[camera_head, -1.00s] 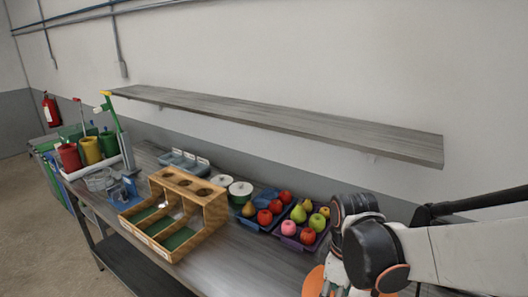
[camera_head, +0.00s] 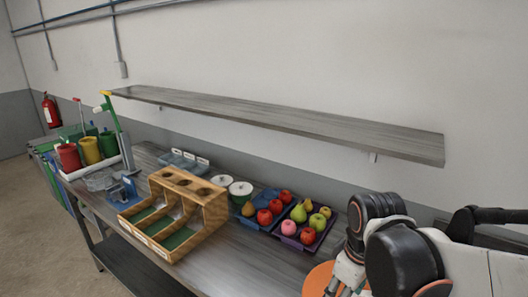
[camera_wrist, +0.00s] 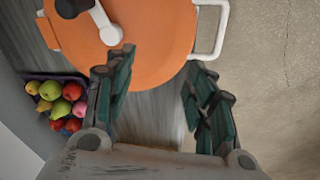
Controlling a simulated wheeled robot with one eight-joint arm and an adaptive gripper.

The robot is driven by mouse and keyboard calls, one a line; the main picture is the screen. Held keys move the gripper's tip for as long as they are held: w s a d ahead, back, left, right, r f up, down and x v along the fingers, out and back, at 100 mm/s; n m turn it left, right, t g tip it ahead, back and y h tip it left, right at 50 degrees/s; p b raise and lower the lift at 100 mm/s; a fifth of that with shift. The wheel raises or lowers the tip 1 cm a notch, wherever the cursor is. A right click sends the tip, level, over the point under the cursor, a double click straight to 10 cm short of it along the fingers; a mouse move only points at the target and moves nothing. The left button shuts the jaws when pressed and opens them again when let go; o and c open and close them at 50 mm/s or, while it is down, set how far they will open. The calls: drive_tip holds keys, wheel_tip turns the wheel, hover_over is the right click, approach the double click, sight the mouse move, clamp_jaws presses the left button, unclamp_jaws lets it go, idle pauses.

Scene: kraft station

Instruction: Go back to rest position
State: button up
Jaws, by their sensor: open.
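My gripper (camera_wrist: 158,95) is open in the wrist view, with its two green-padded fingers apart and nothing between them. It hangs over the edge of the orange round board (camera_wrist: 150,30), which has a white handle (camera_wrist: 221,30) on its right side. In the head view my arm reaches in at the lower right, and my fingers are mostly hidden there. The orange board (camera_head: 318,279) shows partly at the bottom edge, beside my wrist.
Two trays of fruit (camera_head: 305,240) sit left of my arm. A wooden compartment box (camera_head: 205,215), lidded white pots (camera_head: 241,188) and coloured containers (camera_head: 90,150) stand further left. A long shelf (camera_head: 280,118) hangs above. Bare tabletop (camera_head: 240,262) lies in front.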

drive_tip(key=s+m+t+b, duration=0.1)
drive_tip(key=m+b, duration=0.1)
drive_tip(key=s+d+f+m+t+b, duration=0.1)
drive_tip(key=s+m+t+b, duration=0.1)
drive_tip(key=s+d+f+m+t+b, duration=0.1)
drive_tip(key=m+b, duration=0.2)
drive_tip(key=shift+s+d+f, duration=0.1)
drive_tip(key=shift+s+f, duration=0.15)
drive_tip(key=shift+s+d+f+m+t+b, duration=0.2)
drive_tip(key=shift+s+m+t+b, duration=0.15)
drive_tip(key=shift+m+t+b, duration=0.35)
drive_tip(key=shift+r, duration=0.1)
